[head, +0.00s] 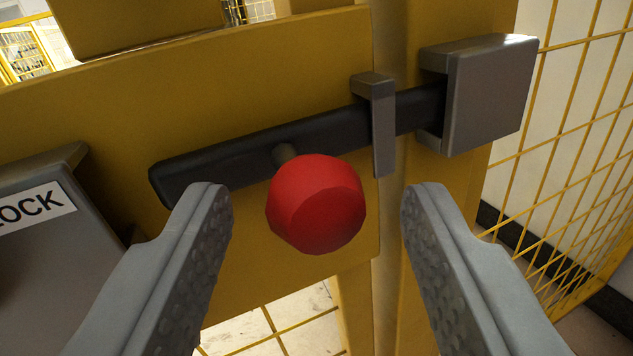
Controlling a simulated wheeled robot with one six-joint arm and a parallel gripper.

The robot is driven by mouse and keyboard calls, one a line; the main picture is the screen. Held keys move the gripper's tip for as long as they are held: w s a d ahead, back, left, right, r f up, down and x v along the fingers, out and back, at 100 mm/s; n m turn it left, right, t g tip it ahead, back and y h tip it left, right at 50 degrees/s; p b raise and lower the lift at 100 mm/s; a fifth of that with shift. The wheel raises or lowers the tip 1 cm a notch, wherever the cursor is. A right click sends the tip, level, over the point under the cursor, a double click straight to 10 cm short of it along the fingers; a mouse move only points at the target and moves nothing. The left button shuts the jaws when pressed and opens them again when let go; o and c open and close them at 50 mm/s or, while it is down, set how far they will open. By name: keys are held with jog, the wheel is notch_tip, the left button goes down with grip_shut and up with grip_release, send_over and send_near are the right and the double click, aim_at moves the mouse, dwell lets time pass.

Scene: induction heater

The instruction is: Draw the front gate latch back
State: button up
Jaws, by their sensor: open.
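The latch is a dark sliding bar (235,160) on a yellow gate plate (265,75). A red knob (315,203) stands out from the bar on a short stem. The bar passes through a grey guide bracket (377,122), and its right end runs into a grey keeper block (487,93) on the yellow post. My gripper (318,190) is open, with one grey finger to the left of the knob and the other to its right. Gaps show between the knob and both fingers, so it is not gripped.
A grey box (50,245) with a white label (37,207) ending in "OCK" sits at the left, close to my left finger. Yellow wire mesh fencing (575,130) stands at the right. Pale floor shows below the plate.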

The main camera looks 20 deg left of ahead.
jog(key=shift+w, duration=0.1)
jog(key=shift+c, duration=0.4)
grip_shut()
jog(key=s+a, duration=0.3)
jog(key=a, duration=0.2)
jog(key=shift+s, duration=0.3)
jog(key=shift+a, duration=0.1)
jog(key=shift+o, duration=0.4)
grip_release()
jog(key=shift+a, duration=0.2)
